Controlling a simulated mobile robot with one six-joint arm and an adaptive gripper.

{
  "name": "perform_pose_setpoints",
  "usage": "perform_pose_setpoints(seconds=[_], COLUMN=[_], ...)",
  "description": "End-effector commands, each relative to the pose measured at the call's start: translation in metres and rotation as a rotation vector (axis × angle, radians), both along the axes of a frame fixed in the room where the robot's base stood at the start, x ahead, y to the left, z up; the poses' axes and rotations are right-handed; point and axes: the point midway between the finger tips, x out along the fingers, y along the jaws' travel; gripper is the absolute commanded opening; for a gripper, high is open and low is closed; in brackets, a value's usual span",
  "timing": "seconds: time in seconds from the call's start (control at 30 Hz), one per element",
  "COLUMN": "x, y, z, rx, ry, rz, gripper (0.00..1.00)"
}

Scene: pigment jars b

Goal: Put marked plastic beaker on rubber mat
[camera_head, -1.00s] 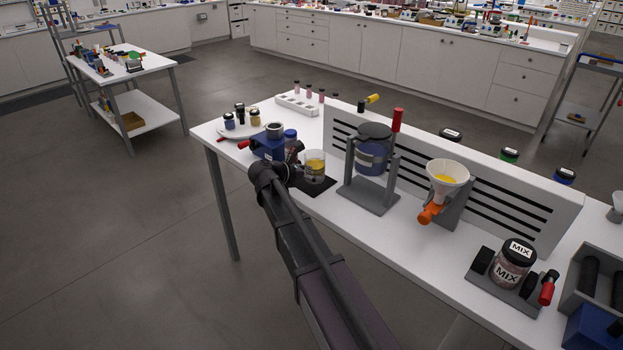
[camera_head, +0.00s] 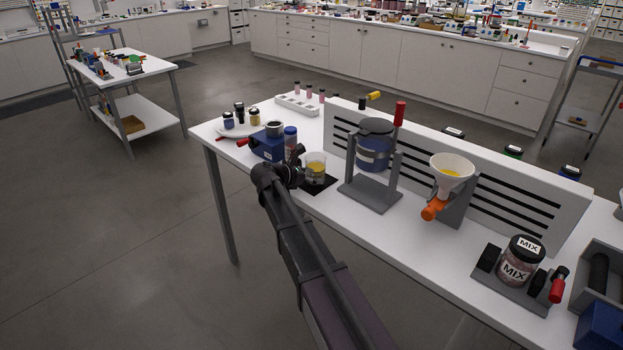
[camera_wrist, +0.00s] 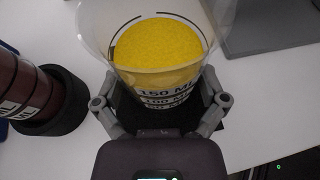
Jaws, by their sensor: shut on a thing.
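The marked plastic beaker (camera_head: 315,165) is clear, with yellow powder inside. In the wrist view the beaker (camera_wrist: 160,80) shows black volume markings, including 150 ML. My gripper (camera_wrist: 160,108) has a finger on each side of the beaker and is shut on it. In the head view my gripper (camera_head: 299,172) reaches the beaker from the left. The black rubber mat (camera_head: 322,187) lies on the white table under and around the beaker. The beaker looks upright. Whether its base touches the mat is hard to tell.
A dark red labelled jar (camera_wrist: 30,95) stands close left of my gripper. A blue device (camera_head: 266,147) is behind it. A grey stand with a blue vessel (camera_head: 373,152) is close right of the mat. A funnel stand (camera_head: 450,175) is farther right.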

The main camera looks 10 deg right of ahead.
Motion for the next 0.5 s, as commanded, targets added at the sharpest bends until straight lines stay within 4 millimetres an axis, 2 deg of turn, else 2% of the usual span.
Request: perform_pose_setpoints(seconds=[0.33, 0.37, 0.5], x=[0.0000, 0.0000, 0.0001], y=[-0.0002, -0.0002, -0.0003], z=[-0.0040, -0.0028, -0.0025], rx=[0.000, 0.000, 0.000], ry=[0.000, 0.000, 0.000], rz=[0.000, 0.000, 0.000], gripper=[0.34, 1.00, 1.00])
